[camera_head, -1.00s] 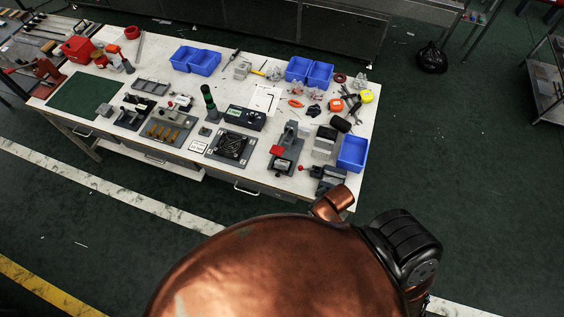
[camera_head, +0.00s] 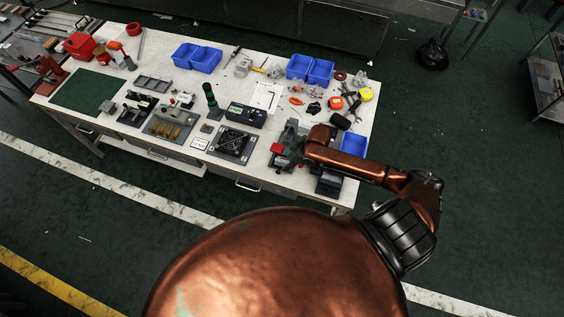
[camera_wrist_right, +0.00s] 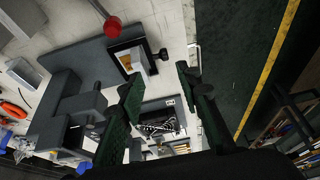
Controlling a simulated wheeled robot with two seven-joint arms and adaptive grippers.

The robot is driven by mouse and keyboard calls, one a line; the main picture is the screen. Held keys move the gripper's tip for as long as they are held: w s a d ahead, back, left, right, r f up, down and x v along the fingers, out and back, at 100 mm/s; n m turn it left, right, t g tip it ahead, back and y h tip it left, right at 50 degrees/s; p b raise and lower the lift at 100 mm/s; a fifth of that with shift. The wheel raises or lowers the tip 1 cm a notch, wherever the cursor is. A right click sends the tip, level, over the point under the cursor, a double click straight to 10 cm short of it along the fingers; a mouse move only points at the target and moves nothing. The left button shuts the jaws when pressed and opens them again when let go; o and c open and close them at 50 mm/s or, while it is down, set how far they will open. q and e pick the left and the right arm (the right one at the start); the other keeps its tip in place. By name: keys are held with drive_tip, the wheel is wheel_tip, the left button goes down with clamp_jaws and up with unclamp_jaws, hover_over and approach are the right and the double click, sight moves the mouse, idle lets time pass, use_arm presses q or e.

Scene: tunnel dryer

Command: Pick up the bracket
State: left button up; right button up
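I cannot pick out the bracket with certainty among the small parts on the white workbench (camera_head: 222,82). My right gripper (camera_wrist_right: 158,78) is open in the right wrist view, with nothing between its green-padded fingers. It is over the bench's front right part, close to a grey press-like tool (camera_head: 289,135). The tool also shows in the wrist view (camera_wrist_right: 66,105). Ahead of the fingertips, apart from them, a dark block (camera_wrist_right: 123,54) bears a small pale and copper-coloured piece (camera_wrist_right: 146,60). My right arm hides part of the bench there. My left gripper is not in view.
A red ball knob (camera_wrist_right: 112,25) stands close by the dark block. A fan plate (camera_head: 232,144) lies left of the press-like tool. Blue bins (camera_head: 310,69) stand at the back, and another blue bin (camera_head: 355,143) at the right edge. Green floor surrounds the bench.

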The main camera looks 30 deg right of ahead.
sight(283, 161)
drive_tip(key=w+f, duration=0.3)
drive_tip(key=w+f+p, duration=0.1)
drive_tip(key=f, duration=0.1)
drive_tip(key=shift+w+d+f, duration=0.2)
drive_tip(key=shift+w+d, duration=0.1)
drive_tip(key=shift+w, duration=0.05)
drive_tip(key=shift+w+f, duration=0.1)
drive_tip(key=shift+f, duration=0.35)
drive_tip(key=shift+c, duration=0.5)
clamp_jaws()
